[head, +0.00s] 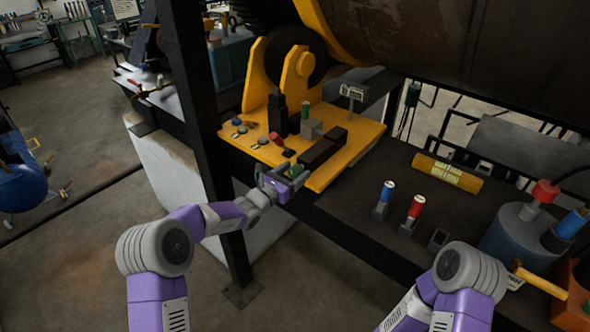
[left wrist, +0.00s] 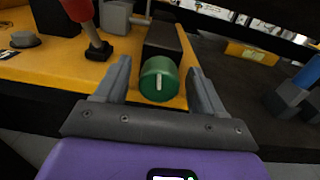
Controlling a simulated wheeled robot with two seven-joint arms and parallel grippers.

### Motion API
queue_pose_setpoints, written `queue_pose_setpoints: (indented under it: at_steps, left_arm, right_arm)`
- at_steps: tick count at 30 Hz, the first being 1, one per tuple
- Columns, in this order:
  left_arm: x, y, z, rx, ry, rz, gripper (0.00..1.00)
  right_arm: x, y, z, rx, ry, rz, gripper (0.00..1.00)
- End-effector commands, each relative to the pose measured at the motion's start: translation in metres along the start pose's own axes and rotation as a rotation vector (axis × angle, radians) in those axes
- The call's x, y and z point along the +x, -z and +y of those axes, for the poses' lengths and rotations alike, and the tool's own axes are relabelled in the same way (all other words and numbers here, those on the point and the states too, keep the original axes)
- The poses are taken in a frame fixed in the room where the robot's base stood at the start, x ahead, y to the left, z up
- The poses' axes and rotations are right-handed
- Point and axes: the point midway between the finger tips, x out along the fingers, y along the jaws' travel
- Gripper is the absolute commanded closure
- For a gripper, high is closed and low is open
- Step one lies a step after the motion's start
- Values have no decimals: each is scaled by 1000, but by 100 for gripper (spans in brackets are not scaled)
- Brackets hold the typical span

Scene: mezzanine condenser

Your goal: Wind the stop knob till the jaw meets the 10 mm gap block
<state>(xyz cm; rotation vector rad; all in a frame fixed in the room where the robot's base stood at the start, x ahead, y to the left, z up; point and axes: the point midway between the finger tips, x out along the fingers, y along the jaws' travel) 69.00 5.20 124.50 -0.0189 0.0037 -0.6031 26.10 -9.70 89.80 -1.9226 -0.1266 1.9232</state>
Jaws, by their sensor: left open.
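The green stop knob (left wrist: 159,79) has a pale line on its face, standing nearly upright. It sits at the near end of a dark bar (left wrist: 163,42) on the yellow plate. My left gripper (left wrist: 158,76) is open, with one finger on each side of the knob and a visible gap on both sides. In the head view my left gripper (head: 281,183) is at the front edge of the yellow plate, and the dark bar (head: 322,148) runs back from it. A grey block (head: 312,128) stands behind; I cannot tell whether it is the jaw or the gap block.
A red-handled lever (left wrist: 96,42) stands close left of the knob. The yellow plate (head: 350,163) carries several small fittings. On the dark bench right are blue-topped (head: 387,192) and red-topped (head: 416,207) holders and a yellow cylinder (head: 447,174). A black post (head: 203,110) rises left.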

Motion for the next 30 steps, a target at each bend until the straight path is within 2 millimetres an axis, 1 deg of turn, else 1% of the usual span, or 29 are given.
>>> queue_pose_setpoints:
  at_steps: [4, 12, 17, 21, 23, 26, 30]
  left_arm:
    - [7, 1, 0, 1, 0, 2, 31]
    - [8, 1, 0, 1, 0, 2, 31]
    - [8, 1, 0, 1, 0, 2, 55]
    - [8, 1, 0, 1, 0, 2, 77]
    - [8, 1, 0, 1, 0, 2, 86]
    - [8, 1, 0, 6, 0, 2, 86]
    - [8, 4, 0, 49, 0, -2, 86]
  right_arm:
    - [-2, 0, -1, 0, 0, 0, 30]
    - [-2, 0, -1, 0, 0, 0, 30]
    - [-2, 0, -1, 0, 0, 0, 30]
    - [-2, 0, -1, 0, 0, 0, 30]
    - [-2, 0, -1, 0, 0, 0, 30]
    - [0, 0, 0, 0, 0, 0, 30]
    - [13, 1, 5, 0, 0, 0, 30]
